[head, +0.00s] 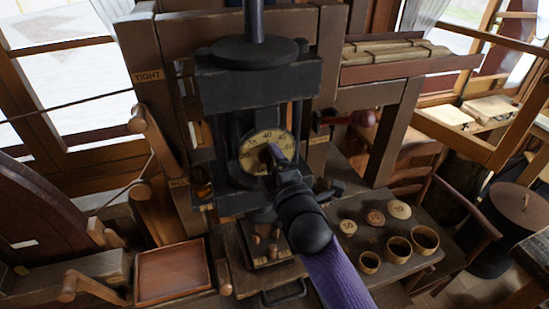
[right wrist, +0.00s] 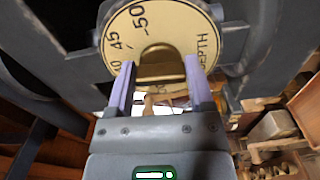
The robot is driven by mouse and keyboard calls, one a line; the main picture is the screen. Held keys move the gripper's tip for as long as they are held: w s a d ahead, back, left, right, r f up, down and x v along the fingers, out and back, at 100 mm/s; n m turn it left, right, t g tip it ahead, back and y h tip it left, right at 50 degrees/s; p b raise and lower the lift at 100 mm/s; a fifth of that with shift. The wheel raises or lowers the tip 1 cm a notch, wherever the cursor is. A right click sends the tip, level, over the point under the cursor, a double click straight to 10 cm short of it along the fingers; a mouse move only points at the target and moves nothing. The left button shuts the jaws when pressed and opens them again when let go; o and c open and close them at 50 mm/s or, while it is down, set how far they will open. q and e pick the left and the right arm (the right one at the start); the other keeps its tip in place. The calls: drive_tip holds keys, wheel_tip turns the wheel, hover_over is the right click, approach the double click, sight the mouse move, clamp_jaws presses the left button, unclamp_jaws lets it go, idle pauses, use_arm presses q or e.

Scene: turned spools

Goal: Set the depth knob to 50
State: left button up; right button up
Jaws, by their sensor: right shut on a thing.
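The depth dial (head: 262,139) is a pale round plate on the front of a dark press, with numbers around its rim. In the right wrist view the dial (right wrist: 125,35) shows 45, 50 and the word DEPTH. The depth knob (right wrist: 160,66) is a brass-coloured piece at the dial's middle. My right gripper (head: 271,154) reaches up to the dial, and its two pale purple fingers are shut on the knob, one on each side. The fingers also show in the right wrist view (right wrist: 159,72). I cannot tell which number the knob points to. My left gripper is not in view.
The dark press frame (head: 222,95) surrounds the dial closely. A wooden bench (head: 400,266) at the right holds small discs and round cups (head: 398,248). A shallow wooden tray (head: 172,270) is at the lower left. Wooden pegs (head: 137,120) stick out at the left.

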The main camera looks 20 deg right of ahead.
drive_tip(key=shift+a+f+m+p, duration=0.15)
drive_tip(key=shift+m+p, duration=0.95)
drive_tip(key=shift+m, duration=2.6)
drive_tip(key=shift+f+m+p, duration=0.1)
drive_tip(key=shift+m+p, duration=0.95)
drive_tip(key=shift+m, duration=2.65)
drive_tip(key=o, duration=1.2)
drive_tip(key=shift+o, duration=0.2)
drive_tip(key=s, duration=1)
drive_tip(key=shift+b, duration=0.45)
drive_tip(key=shift+d, duration=0.2)
